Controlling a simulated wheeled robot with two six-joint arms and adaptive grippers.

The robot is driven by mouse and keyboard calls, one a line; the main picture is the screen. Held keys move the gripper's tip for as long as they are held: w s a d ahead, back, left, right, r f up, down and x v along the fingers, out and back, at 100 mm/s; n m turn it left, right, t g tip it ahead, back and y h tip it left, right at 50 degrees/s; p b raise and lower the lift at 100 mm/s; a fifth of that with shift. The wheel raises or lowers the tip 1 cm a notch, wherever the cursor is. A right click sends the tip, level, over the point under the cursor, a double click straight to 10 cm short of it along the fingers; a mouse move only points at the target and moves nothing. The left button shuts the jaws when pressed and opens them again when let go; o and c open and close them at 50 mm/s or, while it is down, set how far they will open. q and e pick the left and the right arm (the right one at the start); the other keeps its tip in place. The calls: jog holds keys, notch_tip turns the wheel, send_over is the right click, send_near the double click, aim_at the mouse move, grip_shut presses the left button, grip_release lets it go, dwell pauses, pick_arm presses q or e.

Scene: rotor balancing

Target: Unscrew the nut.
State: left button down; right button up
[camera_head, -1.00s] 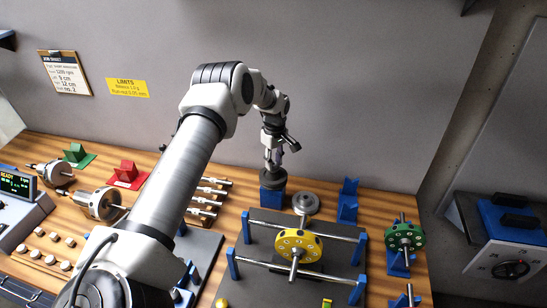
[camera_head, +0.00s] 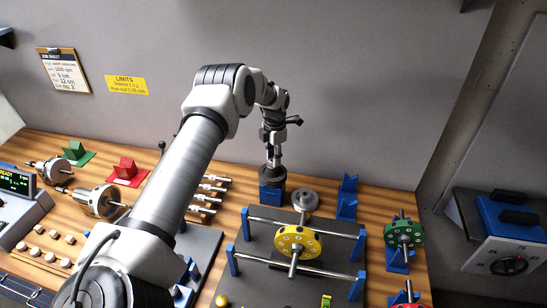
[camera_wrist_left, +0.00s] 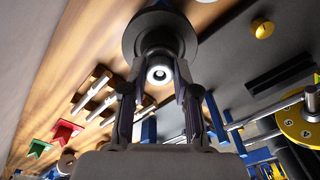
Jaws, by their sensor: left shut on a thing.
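My left gripper (camera_head: 273,164) points down over a dark round disc (camera_head: 272,176) that sits on a blue block (camera_head: 271,196) at the back of the bench. In the left wrist view, the fingers are closed around a small metal nut (camera_wrist_left: 160,74) at the centre of the dark disc (camera_wrist_left: 159,30). My right gripper is not in view.
A yellow rotor (camera_head: 297,241) rests on two rails in front. A green rotor (camera_head: 404,234) stands at the right. Several metal shafts (camera_head: 207,197) lie to the left, beside my arm.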

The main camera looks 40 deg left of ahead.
pick_arm(q)
jog(key=shift+n, duration=2.1)
jog(key=c, duration=0.8)
grip_release()
jog(key=shift+w+f, duration=0.1)
jog(key=shift+w+a, duration=0.1)
jog(key=shift+c, duration=0.6)
jog(key=shift+s, duration=0.3)
